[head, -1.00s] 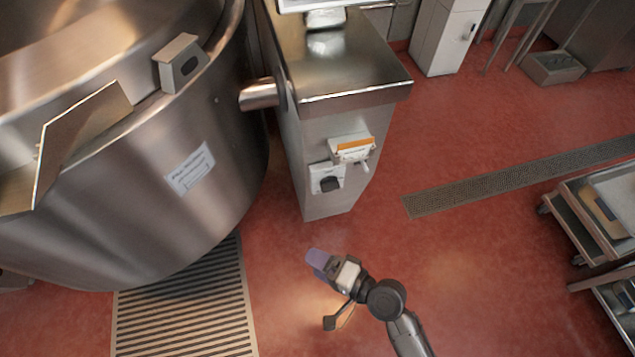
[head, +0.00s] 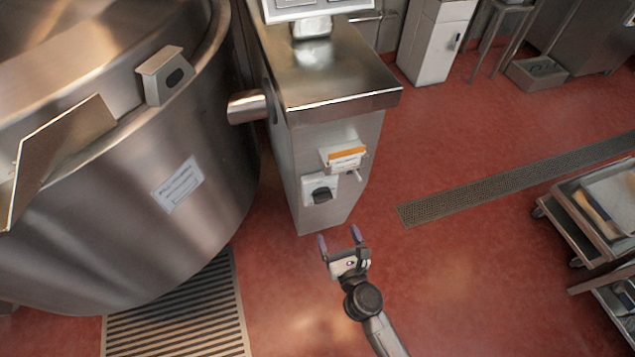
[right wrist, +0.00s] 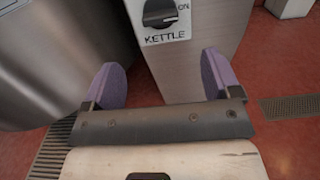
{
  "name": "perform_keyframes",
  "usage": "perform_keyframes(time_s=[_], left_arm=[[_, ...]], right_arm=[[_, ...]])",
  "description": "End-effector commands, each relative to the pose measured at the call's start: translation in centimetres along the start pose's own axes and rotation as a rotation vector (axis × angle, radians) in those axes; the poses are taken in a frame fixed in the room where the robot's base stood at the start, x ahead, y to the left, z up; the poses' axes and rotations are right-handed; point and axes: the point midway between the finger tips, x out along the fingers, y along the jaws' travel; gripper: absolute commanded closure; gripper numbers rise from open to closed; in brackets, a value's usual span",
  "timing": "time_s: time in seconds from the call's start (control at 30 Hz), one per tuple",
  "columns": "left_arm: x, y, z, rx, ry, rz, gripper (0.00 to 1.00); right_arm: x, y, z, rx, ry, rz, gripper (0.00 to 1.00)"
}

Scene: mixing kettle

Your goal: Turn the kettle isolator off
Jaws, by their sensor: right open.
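The kettle isolator (head: 321,193) is a black rotary knob on a pale plate, low on the front of the steel pedestal. In the right wrist view the isolator knob (right wrist: 160,12) shows at the top, with "KETTLE" below it and "ON" at its right; the plate's top is cut off. My right gripper (head: 339,238) is open and empty, just below and in front of the isolator, apart from it. Its two purple fingers (right wrist: 165,82) are spread in the right wrist view, pointing toward the pedestal. My left gripper is not in view.
The large steel kettle (head: 120,190) stands left of the pedestal (head: 335,90). A box with an orange strip (head: 345,157) sits just above the isolator. A floor drain (head: 480,195) and a trolley (head: 600,220) are at the right. Red floor between is clear.

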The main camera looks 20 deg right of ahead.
Motion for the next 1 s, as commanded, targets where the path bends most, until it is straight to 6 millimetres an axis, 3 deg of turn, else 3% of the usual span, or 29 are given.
perform_keyframes(time_s=[0.87, 1.0], left_arm=[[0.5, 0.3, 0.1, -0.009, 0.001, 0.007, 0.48], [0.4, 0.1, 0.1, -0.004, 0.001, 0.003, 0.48]], right_arm=[[10.2, 0.1, 0.0, -0.003, -0.002, 0.002, 0.17], [10.2, 0.1, 0.0, -0.003, 0.000, 0.002, 0.17]])
